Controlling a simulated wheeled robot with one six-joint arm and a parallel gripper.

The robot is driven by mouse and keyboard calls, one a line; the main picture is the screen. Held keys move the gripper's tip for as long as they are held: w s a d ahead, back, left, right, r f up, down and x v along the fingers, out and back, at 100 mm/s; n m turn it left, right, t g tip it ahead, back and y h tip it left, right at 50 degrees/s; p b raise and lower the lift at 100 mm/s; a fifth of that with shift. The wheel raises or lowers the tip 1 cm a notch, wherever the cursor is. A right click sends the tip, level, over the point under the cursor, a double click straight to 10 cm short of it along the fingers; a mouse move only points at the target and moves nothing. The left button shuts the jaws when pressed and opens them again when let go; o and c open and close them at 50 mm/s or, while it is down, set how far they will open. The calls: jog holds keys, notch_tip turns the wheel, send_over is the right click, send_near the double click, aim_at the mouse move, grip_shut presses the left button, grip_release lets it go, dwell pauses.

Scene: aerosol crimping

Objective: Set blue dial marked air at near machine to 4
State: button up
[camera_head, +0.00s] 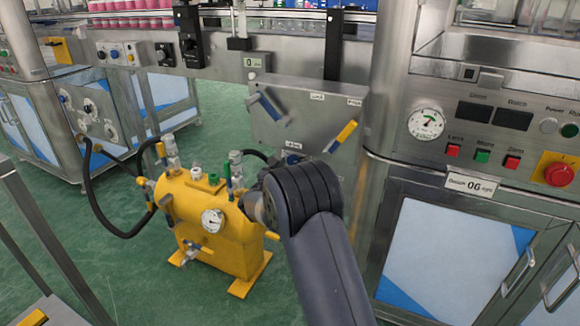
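A grey control box (305,112) hangs at centre, left of the near machine (470,80). A blue dial (292,158) shows low on this box, under a small label too blurred to read; my arm hides part of the area below it, and its setting cannot be read. A blue lever (268,106) and a yellow lever (345,132) are also on the box. My dark arm rises from the bottom, its wrist just below the box. The gripper fingers are hidden behind the wrist, so I cannot see whether they touch anything.
A yellow tank (215,228) with a gauge and black hose stands left of my wrist. The near machine carries a gauge (426,123), buttons and a red emergency stop (558,174). Another machine (95,115) with small knobs stands at left.

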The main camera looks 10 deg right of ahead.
jog(key=c, duration=0.8)
jog(key=shift+c, duration=0.2)
jog(key=shift+r+p, duration=0.1)
jog(key=shift+p, duration=0.35)
jog(key=n+p, duration=0.2)
jog(key=shift+r+p, duration=0.2)
jog(key=shift+p, duration=0.1)
jog(key=n+p, duration=0.4)
jog(key=p, duration=0.1)
jog(key=n+p, duration=0.4)
jog(key=shift+f+n, duration=0.1)
jog(key=shift+n, duration=0.2)
jog(key=shift+f+n+p, duration=0.1)
jog(key=shift+n+p, duration=0.7)
jog(key=shift+n, duration=0.4)
